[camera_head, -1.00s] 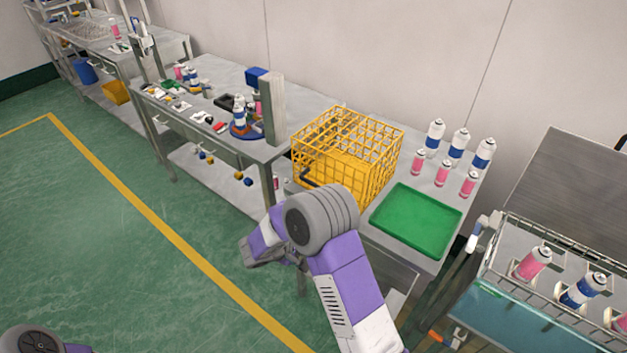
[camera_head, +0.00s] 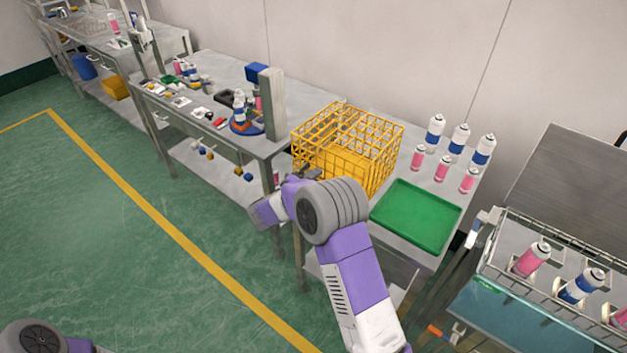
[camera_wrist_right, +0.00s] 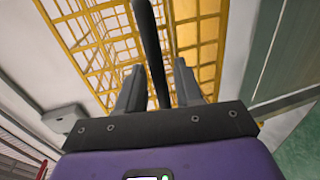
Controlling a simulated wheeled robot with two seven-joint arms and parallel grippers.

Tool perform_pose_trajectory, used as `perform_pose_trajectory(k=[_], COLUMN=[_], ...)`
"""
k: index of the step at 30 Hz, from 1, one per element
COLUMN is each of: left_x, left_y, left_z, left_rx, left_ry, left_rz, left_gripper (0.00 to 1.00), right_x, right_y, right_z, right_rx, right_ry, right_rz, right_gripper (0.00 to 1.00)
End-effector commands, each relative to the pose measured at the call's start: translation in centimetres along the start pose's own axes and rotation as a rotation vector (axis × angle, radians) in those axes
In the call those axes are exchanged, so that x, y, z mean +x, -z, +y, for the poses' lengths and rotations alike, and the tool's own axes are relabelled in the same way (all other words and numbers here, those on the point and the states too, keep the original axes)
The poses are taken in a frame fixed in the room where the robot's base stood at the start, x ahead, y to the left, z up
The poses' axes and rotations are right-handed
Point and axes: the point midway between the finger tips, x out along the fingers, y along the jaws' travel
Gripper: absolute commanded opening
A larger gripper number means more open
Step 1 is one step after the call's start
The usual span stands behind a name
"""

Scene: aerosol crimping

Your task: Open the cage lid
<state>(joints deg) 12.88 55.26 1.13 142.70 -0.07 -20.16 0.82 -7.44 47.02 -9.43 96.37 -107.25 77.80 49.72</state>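The yellow wire cage (camera_head: 372,150) stands on the bench, its grid top lying across it with the inside showing through. In the right wrist view its yellow bars (camera_wrist_right: 85,35) fill the upper part. My right gripper (camera_head: 303,172) is at the cage's front left side, partly hidden by my wrist. In the right wrist view its fingers (camera_wrist_right: 158,72) are apart, with a black bar-like handle (camera_wrist_right: 150,40) running between them. I see a gap on the right of the bar; contact on the left is unclear. My left gripper is out of view.
A green tray (camera_head: 417,215) lies right of the cage. Several spray cans (camera_head: 459,140) stand behind it. A grey upright post (camera_head: 272,103) and a bench with small parts are left of the cage. A rack with cans (camera_head: 531,258) is at the right. Green floor is free at left.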

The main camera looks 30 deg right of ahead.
Motion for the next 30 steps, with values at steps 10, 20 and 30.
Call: perform_pose_trajectory(k=[10, 20, 30], left_x=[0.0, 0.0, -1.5], left_y=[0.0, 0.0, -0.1], left_z=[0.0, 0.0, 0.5], left_rx=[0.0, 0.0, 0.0], left_ry=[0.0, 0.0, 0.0], left_rz=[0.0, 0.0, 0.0], left_gripper=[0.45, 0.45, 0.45], right_x=[0.0, 0.0, -0.2], right_y=[0.0, 0.0, -0.1], right_z=[0.0, 0.0, 2.0], right_rx=[0.0, 0.0, 0.004], right_ry=[0.001, 0.0, 0.052], right_rz=[0.0, 0.0, 0.0], right_gripper=[0.12, 0.0, 0.0])
